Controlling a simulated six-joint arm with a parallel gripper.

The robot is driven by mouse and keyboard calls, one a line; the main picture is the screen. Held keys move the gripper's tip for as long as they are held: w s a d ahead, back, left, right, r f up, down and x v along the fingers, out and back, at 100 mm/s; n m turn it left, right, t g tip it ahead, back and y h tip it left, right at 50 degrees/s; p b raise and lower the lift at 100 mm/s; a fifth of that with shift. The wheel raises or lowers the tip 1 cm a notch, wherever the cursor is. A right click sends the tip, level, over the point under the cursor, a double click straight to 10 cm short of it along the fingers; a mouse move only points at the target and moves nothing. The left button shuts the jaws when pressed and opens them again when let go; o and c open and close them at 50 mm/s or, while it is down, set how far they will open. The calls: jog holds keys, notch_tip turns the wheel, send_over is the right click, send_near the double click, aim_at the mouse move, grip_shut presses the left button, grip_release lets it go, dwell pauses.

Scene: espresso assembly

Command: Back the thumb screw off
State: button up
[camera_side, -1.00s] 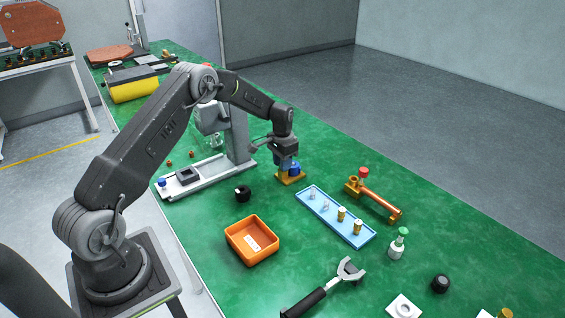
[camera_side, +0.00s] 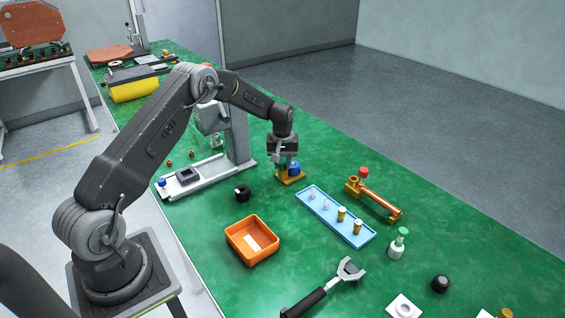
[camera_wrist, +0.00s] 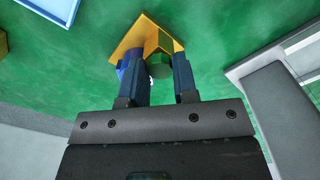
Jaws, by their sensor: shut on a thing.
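An orange-yellow block (camera_side: 289,178) stands on the green bench below my wrist, with a blue part (camera_side: 295,168) on it. In the wrist view the block (camera_wrist: 128,42) is at the top, with the blue part (camera_wrist: 122,66) partly hidden behind the left finger. My gripper (camera_wrist: 163,62) points at the block.
A grey press stand (camera_side: 238,135) is close to the left of my wrist. A light blue tray (camera_side: 318,222) with small parts and a copper portafilter-like piece (camera_side: 380,203) lie to the right. An orange bin (camera_side: 238,240) and a black round part (camera_side: 243,193) are nearer.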

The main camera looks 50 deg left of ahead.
aim_at(282, 165)
jog(key=shift+n, duration=1.1)
jog(key=o, duration=0.9)
jog(key=shift+o, duration=0.2)
jog(key=shift+r, duration=0.1)
notch_tip(282, 165, up, 14)
